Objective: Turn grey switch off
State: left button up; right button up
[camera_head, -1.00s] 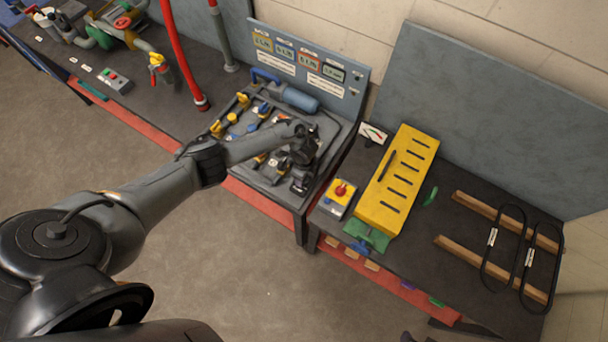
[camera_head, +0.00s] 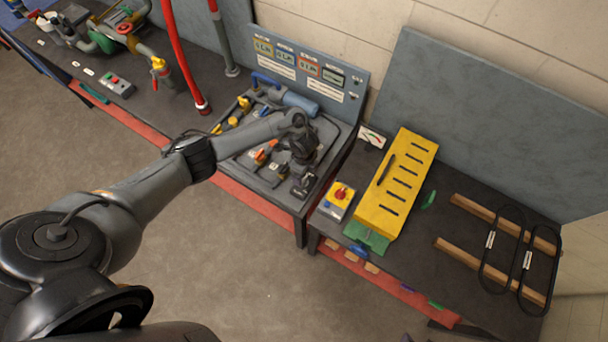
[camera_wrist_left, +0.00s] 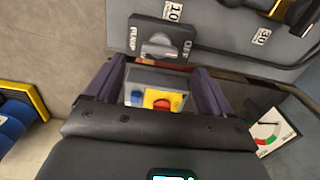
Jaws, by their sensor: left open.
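The grey switch (camera_wrist_left: 160,45) is a grey knob on a dark plate lettered PUMP and OFF, at the top of the left wrist view. In the head view its dark plate (camera_head: 303,187) lies near the front right corner of the panel. My left gripper (camera_wrist_left: 158,72) is open, its two fingers apart on either side below the switch in the wrist view, with nothing held between them. In the head view my left gripper (camera_head: 302,165) is just above and behind the switch, and its fingertips are hard to make out. My right gripper is not seen.
A box with a red button on yellow (camera_head: 339,196) stands right of the panel, beside a long yellow slotted box (camera_head: 398,180). A gauge card (camera_head: 372,136) is behind them. Other valves and knobs (camera_head: 265,152) sit left of my gripper. An upright labelled board (camera_head: 305,72) is behind.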

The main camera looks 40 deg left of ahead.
aim_at(304, 180)
pick_arm(q)
jog(key=shift+r, duration=2.15)
jog(key=s+d+f+g+p, duration=0.1)
jog(key=s+d+f, duration=0.15)
jog(key=s, duration=0.25)
jog(key=s+d+f+g+h, duration=0.1)
jog(key=s+d+f, duration=0.1)
jog(key=s+f, duration=0.3)
jog(key=s+d+f+g+p, duration=0.1)
jog(key=s+d+f, duration=0.1)
jog(key=s, duration=0.4)
jog(key=s+d+r+n+t+h+p, duration=0.1)
jog(key=s+d+r+h, duration=0.1)
jog(key=s+d, duration=0.45)
jog(key=s+d+r+n+t+h+p, duration=0.15)
jog(key=s+d, duration=0.25)
jog(key=d, duration=0.6)
jog(key=w+a+r+n+t+y, duration=0.2)
jog(key=a+r+n, duration=0.3)
jog(key=r, duration=0.7)
jog(key=w+a+r+n+t+y, duration=0.2)
jog(key=a+r+n, duration=0.4)
jog(key=a+r, duration=0.3)
jog(key=shift+w+r+p, duration=0.2)
jog(key=shift+r+p, duration=0.1)
jog(key=shift+r, duration=1.5)
